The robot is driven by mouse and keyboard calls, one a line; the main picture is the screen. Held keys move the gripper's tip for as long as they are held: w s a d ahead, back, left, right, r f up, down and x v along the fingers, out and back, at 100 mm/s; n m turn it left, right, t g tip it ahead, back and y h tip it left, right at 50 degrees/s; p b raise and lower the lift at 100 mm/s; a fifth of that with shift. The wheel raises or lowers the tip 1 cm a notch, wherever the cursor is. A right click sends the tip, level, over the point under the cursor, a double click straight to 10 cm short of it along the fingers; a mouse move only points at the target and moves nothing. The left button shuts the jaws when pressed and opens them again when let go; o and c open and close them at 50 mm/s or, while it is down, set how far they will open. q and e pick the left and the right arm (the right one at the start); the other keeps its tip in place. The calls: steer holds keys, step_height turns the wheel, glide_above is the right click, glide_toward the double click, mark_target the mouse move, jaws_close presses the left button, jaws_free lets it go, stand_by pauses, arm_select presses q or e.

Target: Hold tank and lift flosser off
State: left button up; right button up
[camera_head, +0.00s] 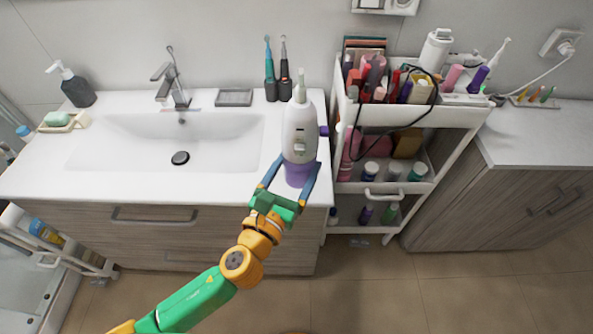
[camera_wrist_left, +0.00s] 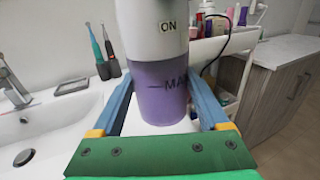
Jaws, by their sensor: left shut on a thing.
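The flosser (camera_head: 300,125) is white with a grey tip and stands upright on the right end of the sink counter. Below it is its purple tank (camera_head: 298,173), joined to the white body. In the left wrist view the tank (camera_wrist_left: 160,92) shows a level line and part of the word "MA", and the white body (camera_wrist_left: 163,28) above carries an "ON" label. My left gripper (camera_head: 293,172) is shut on the purple tank, one blue finger on each side. The right gripper does not show in either view.
The sink (camera_head: 165,140) lies left of the flosser. Two electric toothbrushes (camera_head: 278,85) stand behind it, by a grey soap dish (camera_head: 234,97). A white cart (camera_head: 425,115) full of cosmetics stands close on the right. The counter front beside the gripper is clear.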

arm_select(q)
steer(key=w+f+b, duration=0.9)
steer(key=w+f, duration=0.1)
steer(key=shift+w+b, duration=0.3)
steer(key=shift+b, duration=0.1)
steer(key=shift+w+f+b, duration=0.25)
steer(key=shift+w+b, duration=0.2)
steer(key=shift+w, duration=0.2)
steer(key=shift+f, duration=0.2)
